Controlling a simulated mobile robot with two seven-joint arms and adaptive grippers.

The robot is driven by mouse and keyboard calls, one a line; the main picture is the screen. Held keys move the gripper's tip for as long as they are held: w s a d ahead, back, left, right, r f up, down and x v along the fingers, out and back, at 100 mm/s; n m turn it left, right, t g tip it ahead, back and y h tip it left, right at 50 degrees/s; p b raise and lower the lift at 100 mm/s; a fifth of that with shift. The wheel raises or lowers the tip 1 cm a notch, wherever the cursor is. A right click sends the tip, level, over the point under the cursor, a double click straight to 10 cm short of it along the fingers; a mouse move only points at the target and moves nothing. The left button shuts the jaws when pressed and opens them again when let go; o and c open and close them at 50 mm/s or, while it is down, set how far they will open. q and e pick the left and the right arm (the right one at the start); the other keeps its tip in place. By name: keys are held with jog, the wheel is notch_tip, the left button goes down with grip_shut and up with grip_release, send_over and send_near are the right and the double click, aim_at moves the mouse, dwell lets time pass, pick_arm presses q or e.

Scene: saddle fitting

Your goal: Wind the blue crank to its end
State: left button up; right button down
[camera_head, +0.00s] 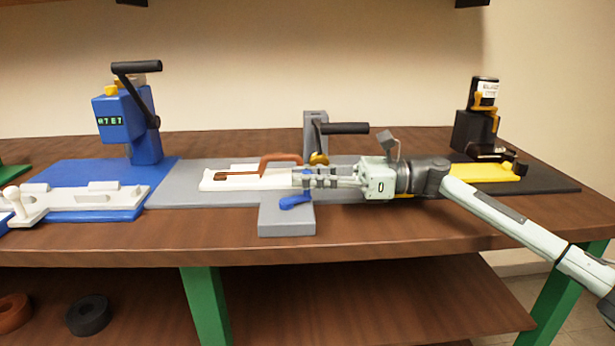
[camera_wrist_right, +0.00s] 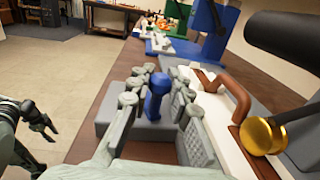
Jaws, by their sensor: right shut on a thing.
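The blue crank (camera_head: 295,201) sits on the grey block (camera_head: 287,222) at the front of the grey station. Its arm shows just below my right gripper (camera_head: 300,179). In the right wrist view, the crank's upright blue handle (camera_wrist_right: 155,97) stands between the fingers of my right gripper (camera_wrist_right: 157,103), which is shut on it. The fingers partly hide the crank's base. A dark gripper (camera_wrist_right: 40,122), apparently my left one, shows at the left edge of the right wrist view, away from the bench.
Beside the crank are a white bar (camera_head: 225,183) with a brown handle (camera_head: 280,160) and a black lever (camera_head: 345,128) with a brass disc (camera_wrist_right: 262,136). A blue station (camera_head: 125,115) stands left and a black and yellow station (camera_head: 485,172) right. The bench's front edge (camera_head: 400,241) is clear.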

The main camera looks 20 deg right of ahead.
jog(key=shift+w+d+r, duration=0.1)
jog(key=shift+r, duration=0.05)
jog(key=c, duration=1.4)
grip_release()
jog(key=shift+o, duration=0.2)
jog(key=v, duration=1.2)
jog(key=shift+c, duration=0.5)
